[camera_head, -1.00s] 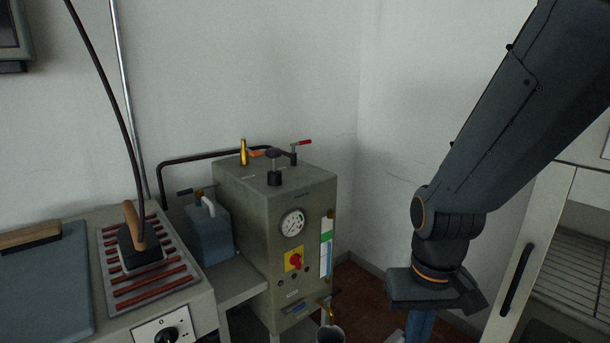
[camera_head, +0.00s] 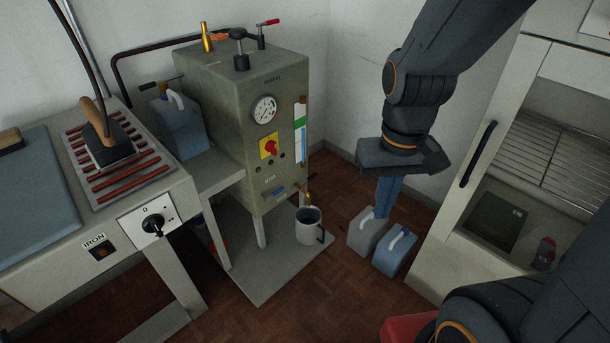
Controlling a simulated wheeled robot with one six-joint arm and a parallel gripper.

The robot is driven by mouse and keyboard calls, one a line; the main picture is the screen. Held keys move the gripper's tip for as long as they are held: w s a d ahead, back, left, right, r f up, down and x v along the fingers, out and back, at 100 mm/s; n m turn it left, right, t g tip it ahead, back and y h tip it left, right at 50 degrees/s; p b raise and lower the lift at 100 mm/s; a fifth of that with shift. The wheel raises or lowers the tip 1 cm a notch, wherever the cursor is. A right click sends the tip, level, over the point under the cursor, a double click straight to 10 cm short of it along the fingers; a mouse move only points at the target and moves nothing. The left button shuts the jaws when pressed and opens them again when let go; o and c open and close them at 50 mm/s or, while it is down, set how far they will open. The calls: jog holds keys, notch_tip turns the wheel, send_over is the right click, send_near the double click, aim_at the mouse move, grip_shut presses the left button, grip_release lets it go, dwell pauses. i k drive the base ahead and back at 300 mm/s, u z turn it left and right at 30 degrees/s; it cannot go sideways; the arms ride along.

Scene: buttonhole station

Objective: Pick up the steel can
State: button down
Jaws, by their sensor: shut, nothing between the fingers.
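The steel can (camera_head: 309,227) is a grey, open-topped cylinder with a dark handle on its right side. It stands upright, low down, below the brass tap at the front of the boiler. My gripper (camera_head: 383,208) points down, to the right of the can and apart from it in the picture. Its blue fingers are together with nothing between them. The fingertips overlap the top of a grey jug in the view, and I cannot tell whether they touch it.
The boiler (camera_head: 246,130) stands behind the can. A grey jug (camera_head: 364,240) and a blue jug (camera_head: 391,262) stand on the floor to its right. An ironing table (camera_head: 28,212) is at left, an open-fronted cabinet (camera_head: 435,240) at right. Bare floor (camera_head: 290,315) lies in front.

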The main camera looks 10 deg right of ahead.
aim_at(308, 219)
jog(key=u, duration=0.3)
jog(key=k, duration=0.45)
jog(key=u, duration=0.45)
jog(key=i, duration=0.8)
jog(key=z, duration=1.25)
jog(key=i, duration=0.55)
jog(key=z, duration=0.65)
